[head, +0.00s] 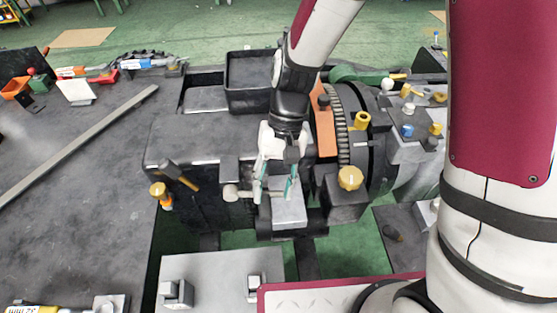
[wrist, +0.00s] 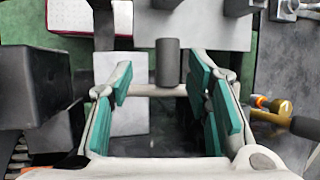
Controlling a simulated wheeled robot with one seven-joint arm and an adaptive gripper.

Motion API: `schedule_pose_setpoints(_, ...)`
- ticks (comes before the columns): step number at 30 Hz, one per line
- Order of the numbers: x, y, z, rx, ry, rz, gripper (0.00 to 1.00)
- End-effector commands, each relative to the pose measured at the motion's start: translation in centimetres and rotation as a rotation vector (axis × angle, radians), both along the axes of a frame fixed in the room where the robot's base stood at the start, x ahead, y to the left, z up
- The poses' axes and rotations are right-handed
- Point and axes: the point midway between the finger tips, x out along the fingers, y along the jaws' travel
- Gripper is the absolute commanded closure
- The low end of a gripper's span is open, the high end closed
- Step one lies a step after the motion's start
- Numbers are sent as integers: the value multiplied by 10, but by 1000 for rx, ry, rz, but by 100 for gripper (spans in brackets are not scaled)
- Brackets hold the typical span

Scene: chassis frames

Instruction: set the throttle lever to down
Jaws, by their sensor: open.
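My gripper (head: 276,186) points down at the front of the dark machine, with its teal-padded fingers apart and nothing clamped between them. In the wrist view my gripper (wrist: 161,84) has a dark cylindrical grip (wrist: 167,62) in line with the gap between its fingertips. A pale crossbar (wrist: 152,91) spans behind it, between the pads. This looks like the throttle lever, though no label shows. In the head view a pale rounded lever end (head: 230,190) sits just left of the fingers. I cannot tell whether the fingers touch it.
A pale grey block (head: 289,208) stands beside the fingers. A yellow knob (head: 350,178) and toothed wheel (head: 342,120) are to the right. A dark open bin (head: 249,90) stands behind.

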Motion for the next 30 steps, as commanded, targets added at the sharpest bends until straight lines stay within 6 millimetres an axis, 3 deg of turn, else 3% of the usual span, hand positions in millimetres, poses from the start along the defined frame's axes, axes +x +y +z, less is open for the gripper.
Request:
schedule_pose_setpoints(6, 19, -9, 41, 1, -5, -2, 55)
schedule_pose_setpoints(12, 30, -14, 65, 0, -3, -1, 55)
schedule_pose_setpoints(24, 32, -16, 73, -1, 1, 0, 55)
schedule_pose_setpoints(26, 32, -16, 73, -1, 0, -1, 67)
schedule_pose_setpoints(30, 32, -23, 84, -4, -34, -5, 98)
